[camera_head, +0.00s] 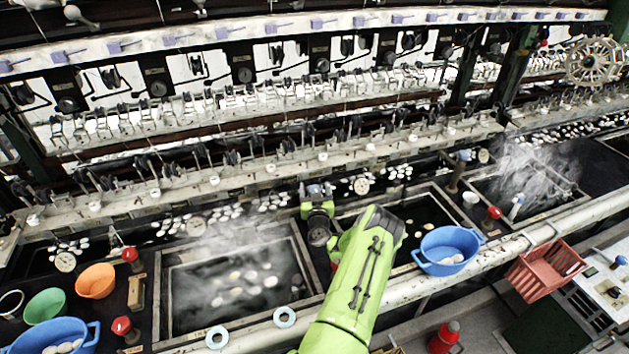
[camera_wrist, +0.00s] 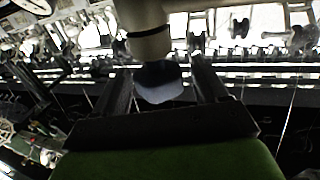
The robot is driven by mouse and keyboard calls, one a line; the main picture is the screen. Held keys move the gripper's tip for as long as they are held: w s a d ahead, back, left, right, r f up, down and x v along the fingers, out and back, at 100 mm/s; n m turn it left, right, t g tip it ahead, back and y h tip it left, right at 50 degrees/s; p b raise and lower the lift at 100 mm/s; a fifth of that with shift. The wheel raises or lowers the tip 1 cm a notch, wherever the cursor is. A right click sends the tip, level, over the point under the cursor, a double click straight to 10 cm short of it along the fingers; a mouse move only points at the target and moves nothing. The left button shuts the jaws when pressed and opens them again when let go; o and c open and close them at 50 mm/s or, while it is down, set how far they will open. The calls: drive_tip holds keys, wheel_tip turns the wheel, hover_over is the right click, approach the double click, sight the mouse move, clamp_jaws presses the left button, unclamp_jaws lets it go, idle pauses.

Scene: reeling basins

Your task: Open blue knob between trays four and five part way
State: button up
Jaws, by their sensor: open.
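A blue knob (camera_head: 315,190) shows at the tip of my green arm in the head view, between two steaming basins. In the wrist view the knob (camera_wrist: 160,84) is dark blue-grey, below a pale beige pipe (camera_wrist: 148,42). My gripper (camera_wrist: 163,76) is open, with one dark finger on each side of the knob. A dark gap shows beside the knob, so the fingers look apart from it. In the head view my gripper (camera_head: 318,205) is small, and my arm hides part of the space below.
A basin with pale cocoons (camera_head: 176,300) lies left of my arm, another (camera_head: 429,186) right. Blue bowls (camera_head: 449,250), red knobs (camera_head: 493,213) and a red crate (camera_head: 545,269) stand nearby. A rack of reeling fittings (camera_head: 230,175) runs behind.

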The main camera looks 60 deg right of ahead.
drive_tip(key=shift+x, duration=0.9)
drive_tip(key=shift+f, duration=0.1)
drive_tip(key=c, duration=1)
drive_tip(key=shift+o, duration=0.2)
